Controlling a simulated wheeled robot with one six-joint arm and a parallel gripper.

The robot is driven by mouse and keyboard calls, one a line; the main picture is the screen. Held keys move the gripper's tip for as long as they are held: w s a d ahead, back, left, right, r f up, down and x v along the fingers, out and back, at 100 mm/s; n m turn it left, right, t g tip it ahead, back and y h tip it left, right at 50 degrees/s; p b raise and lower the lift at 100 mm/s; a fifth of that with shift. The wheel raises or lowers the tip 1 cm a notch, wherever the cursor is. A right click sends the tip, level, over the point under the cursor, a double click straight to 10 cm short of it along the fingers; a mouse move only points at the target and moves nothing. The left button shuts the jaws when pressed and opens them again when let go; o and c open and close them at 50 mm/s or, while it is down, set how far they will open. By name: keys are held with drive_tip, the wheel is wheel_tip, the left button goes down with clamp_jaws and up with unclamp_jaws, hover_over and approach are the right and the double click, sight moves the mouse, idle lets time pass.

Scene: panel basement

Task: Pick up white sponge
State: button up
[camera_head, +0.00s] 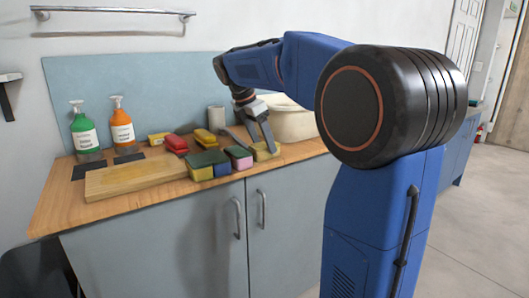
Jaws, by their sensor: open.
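My gripper (261,149) reaches down over the right part of the wooden counter, its two grey fingers spread apart. A pale yellowish sponge (262,155) lies directly below and beside the fingertips. I cannot tell if the fingers touch it. No sponge looks clearly white; this pale one is the lightest. To its left, a row at the front holds a pink sponge (240,164) with a dark top, a blue sponge (221,169) with a green top and a yellow sponge (200,173) with a green top.
Red sponges (176,142) and yellow sponges (205,136) lie behind the front row. A cutting board (130,180), a green bottle (84,133) and an orange bottle (122,131) are at left. A white basin (295,122) stands right of my gripper. A grey cup (216,117) stands behind.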

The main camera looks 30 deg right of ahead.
sight(265, 144)
drive_tip(key=shift+x, duration=1.2)
drive_tip(key=shift+f, duration=0.2)
drive_tip(key=c, duration=1.2)
wheel_tip(265, 144, up, 10)
drive_tip(key=shift+r, duration=0.2)
drive_tip(key=o, duration=0.5)
drive_tip(key=c, duration=0.3)
